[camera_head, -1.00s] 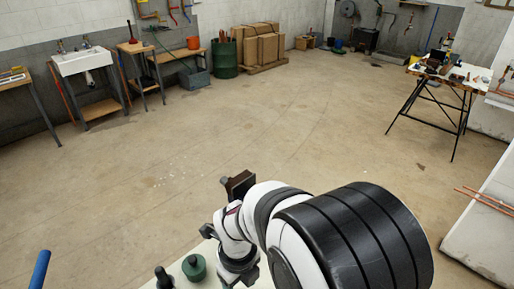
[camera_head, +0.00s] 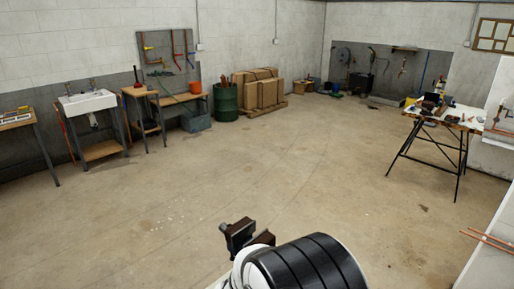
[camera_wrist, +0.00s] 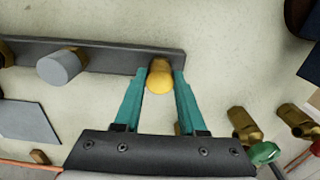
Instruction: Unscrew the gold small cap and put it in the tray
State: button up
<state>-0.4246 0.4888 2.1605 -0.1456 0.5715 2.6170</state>
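In the wrist view, the gold small cap (camera_wrist: 160,76) sits at the edge of a long dark grey bar (camera_wrist: 115,57). My gripper (camera_wrist: 161,78) has its two teal fingers on either side of the cap, with thin gaps, so the fingers look open around it. A larger grey cap (camera_wrist: 59,67) with a brass-coloured base sits further left on the bar. The thread of the gold cap is hidden. I cannot make out the tray in either view.
Brass fittings (camera_wrist: 246,127) and a green-headed thing (camera_wrist: 264,153) lie right of my fingers. A grey plate (camera_wrist: 28,122) lies left. A trestle table (camera_head: 440,118) stands far right; the floor between is clear.

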grip_shut()
